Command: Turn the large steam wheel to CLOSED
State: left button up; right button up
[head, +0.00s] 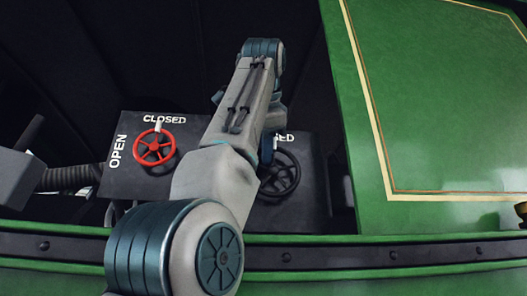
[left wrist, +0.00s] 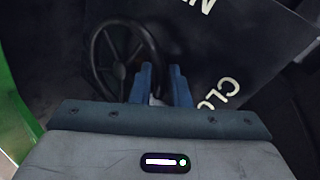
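The black wheel (head: 283,172), which looks like the larger of two, is mounted on a dark panel and partly hidden behind my left arm. It also shows in the left wrist view (left wrist: 97,60), left of the fingers. My left gripper (head: 267,150) is mostly hidden by its own arm, near the wheel's upper left. In the left wrist view its fingers (left wrist: 161,75) are apart, with a gap between the tips. A small pale part shows low between them; I cannot tell what it is. Whether the fingers touch the wheel is unclear. My right gripper is not in view.
A smaller red wheel (head: 154,148) with a white pointer stands left, beside OPEN and CLOSED lettering; its pointer is at CLOSED. The black wheel's lettering is partly covered. A green panel (head: 440,110) rises at right.

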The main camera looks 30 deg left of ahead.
pick_arm(q)
jog(key=shift+d+f, duration=0.1)
jog(key=p+v, duration=0.2)
jog(key=v, duration=0.8)
jog(key=shift+s+d+r, duration=0.15)
jog(key=shift+s+r, duration=0.1)
jog(key=shift+s, duration=0.05)
jog(key=shift+w, duration=0.1)
